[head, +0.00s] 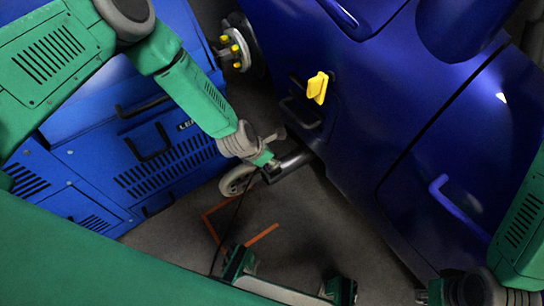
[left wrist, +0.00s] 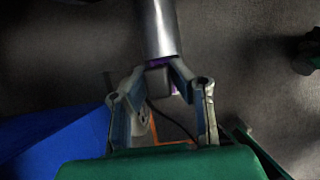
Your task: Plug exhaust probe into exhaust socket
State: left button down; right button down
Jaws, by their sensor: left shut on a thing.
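My left gripper (head: 270,168) is low beside the rear of the dark blue car. In the left wrist view its fingers (left wrist: 163,85) are shut on a grey block with purple edges, which I take as the exhaust probe (left wrist: 158,80). A shiny metal cylinder (left wrist: 160,28), seemingly the car's exhaust socket, lies straight ahead of the probe and lines up with it. It also shows as a dark pipe with a bright top in the head view (head: 296,158). Whether the probe is inside it cannot be told. My right gripper (head: 450,294) is mostly cut off at the bottom right.
The dark blue car (head: 400,110) fills the right, with a yellow flap (head: 317,87) and a blue handle (head: 448,200). A blue cabinet (head: 150,150) stands left. A wheel (head: 238,181) and a cable (head: 228,226) are near my left gripper. Orange lines (head: 262,236) mark the grey floor.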

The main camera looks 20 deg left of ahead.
pick_arm(q)
jog(key=c, duration=1.3)
grip_release()
jog(key=shift+c, duration=0.2)
jog(key=shift+r, duration=0.1)
jog(key=v, duration=1.1)
jog(key=shift+s+r, duration=0.2)
jog(key=shift+r, duration=0.1)
jog(key=shift+a, duration=0.15)
jog(key=shift+s, duration=0.1)
